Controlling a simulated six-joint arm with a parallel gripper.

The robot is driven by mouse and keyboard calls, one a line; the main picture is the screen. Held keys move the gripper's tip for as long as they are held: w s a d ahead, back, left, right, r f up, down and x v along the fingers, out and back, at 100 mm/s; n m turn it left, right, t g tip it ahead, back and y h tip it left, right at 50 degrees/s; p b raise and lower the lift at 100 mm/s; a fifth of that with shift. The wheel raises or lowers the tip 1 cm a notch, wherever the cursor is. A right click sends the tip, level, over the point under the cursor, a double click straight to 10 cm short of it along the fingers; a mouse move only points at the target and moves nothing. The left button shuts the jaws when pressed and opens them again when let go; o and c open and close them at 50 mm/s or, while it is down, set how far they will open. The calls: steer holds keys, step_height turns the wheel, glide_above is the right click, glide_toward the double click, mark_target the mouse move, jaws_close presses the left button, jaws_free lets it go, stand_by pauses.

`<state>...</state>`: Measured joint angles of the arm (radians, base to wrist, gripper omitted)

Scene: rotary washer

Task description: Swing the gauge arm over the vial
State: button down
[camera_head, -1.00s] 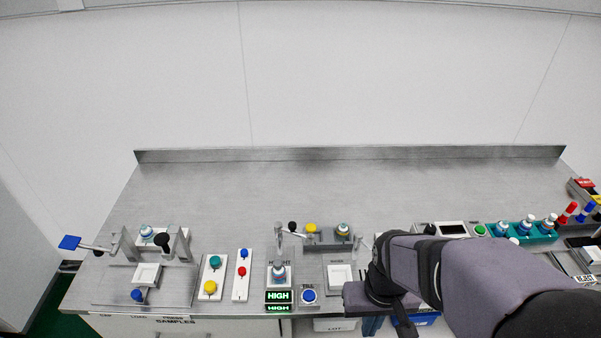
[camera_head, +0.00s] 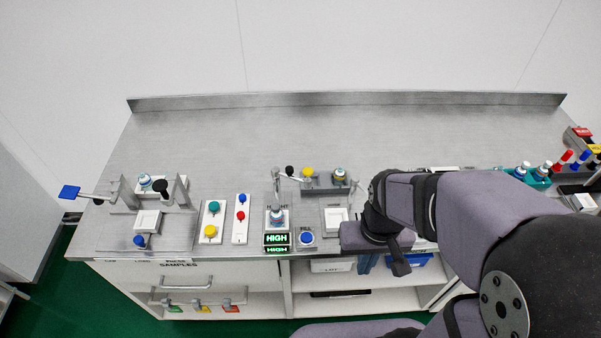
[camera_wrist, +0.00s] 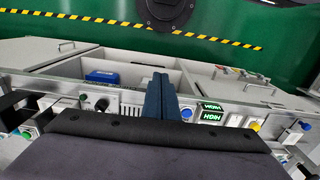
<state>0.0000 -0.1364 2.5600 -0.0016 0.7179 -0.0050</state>
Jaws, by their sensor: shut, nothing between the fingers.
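The vial (camera_head: 277,214), with a blue and white body, stands upright in the gauge station behind the green HIGH display (camera_head: 277,239). The gauge arm (camera_head: 289,175) is a thin grey bar on a post behind the vial. It points right and back, with a black knob (camera_head: 290,170) near it, and does not lie over the vial. My gripper (camera_wrist: 160,80) shows in the wrist view as two dark blue fingers pressed together and empty. In the head view my wrist is right of the station, near the counter's front edge, apart from the gauge arm and vial.
A blue button (camera_head: 306,237) is beside the display. A white square pad (camera_head: 336,214) lies between station and wrist. The counter's back half (camera_head: 330,130) is clear.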

stand_by(0.3)
steer(key=c, duration=2.1)
jaws_free()
steer(key=shift+o, duration=1)
steer(key=shift+w+a+f, duration=0.2)
steer(key=shift+w, duration=0.05)
steer(key=w+a+f+t+y+b, duration=0.1)
steer(key=w+a+f+t+b, duration=0.2)
steer(key=w+a+t+b, duration=0.6)
steer(key=w+a+f+t+b, duration=0.3)
steer(key=w+a, duration=0.4)
steer(key=w, duration=0.6)
steer(key=w+d+r+m+t+h+b, duration=0.1)
steer(key=w+t+h, duration=0.1)
steer(key=w, duration=0.3)
steer(key=w+r+m+t+h, duration=0.1)
steer(key=w+r+t+h, duration=0.1)
steer(key=w, duration=0.4)
steer(key=shift+w+d+r+t+b, duration=0.2)
steer(key=shift+d+t+b, duration=0.15)
steer(key=shift+t, duration=0.55)
jaws_close()
